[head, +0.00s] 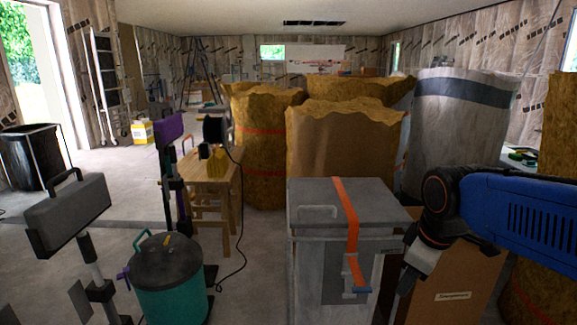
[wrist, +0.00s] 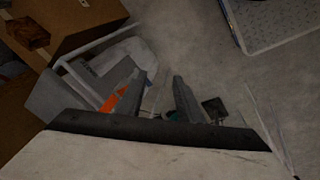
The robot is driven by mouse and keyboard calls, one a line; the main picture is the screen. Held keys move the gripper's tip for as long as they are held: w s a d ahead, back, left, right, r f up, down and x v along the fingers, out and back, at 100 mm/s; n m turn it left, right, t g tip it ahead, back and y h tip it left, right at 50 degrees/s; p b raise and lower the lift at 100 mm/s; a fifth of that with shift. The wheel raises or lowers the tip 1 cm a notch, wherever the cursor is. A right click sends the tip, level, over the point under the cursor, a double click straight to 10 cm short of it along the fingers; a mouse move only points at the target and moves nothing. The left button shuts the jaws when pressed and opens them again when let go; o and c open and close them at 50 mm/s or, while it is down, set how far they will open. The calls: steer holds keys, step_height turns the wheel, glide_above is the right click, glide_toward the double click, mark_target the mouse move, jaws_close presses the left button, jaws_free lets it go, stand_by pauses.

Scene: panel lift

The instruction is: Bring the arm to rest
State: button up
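My arm, blue with dark joints, reaches in from the right edge of the head view. My gripper (wrist: 164,80) points down beside the grey lidded box (head: 350,205) with an orange strap, in front of a cardboard box (head: 462,285). In the wrist view its two dark fingers stand apart with bare floor between and beyond them, and nothing is held. The grey box also shows at the left of the wrist view (wrist: 65,95). The fingertips are hard to make out in the head view.
Insulation rolls (head: 345,140) and a grey wrapped roll (head: 455,130) stand behind the box. A teal bucket (head: 172,285), a wooden stool (head: 212,175) and a black bin (head: 30,155) stand to the left. A light perforated panel (wrist: 275,20) lies upper right in the wrist view.

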steer(key=s+d+f+m, duration=0.1)
steer(key=s+f+m, duration=0.1)
steer(key=s+m, duration=0.2)
steer(key=s+d+f+m+t, duration=0.1)
steer(key=s+f+m, duration=0.1)
steer(key=s+m, duration=0.3)
steer(key=shift+s+d+f, duration=0.15)
steer(key=shift+s+d, duration=0.15)
steer(key=shift+s, duration=0.45)
stand_by(1.1)
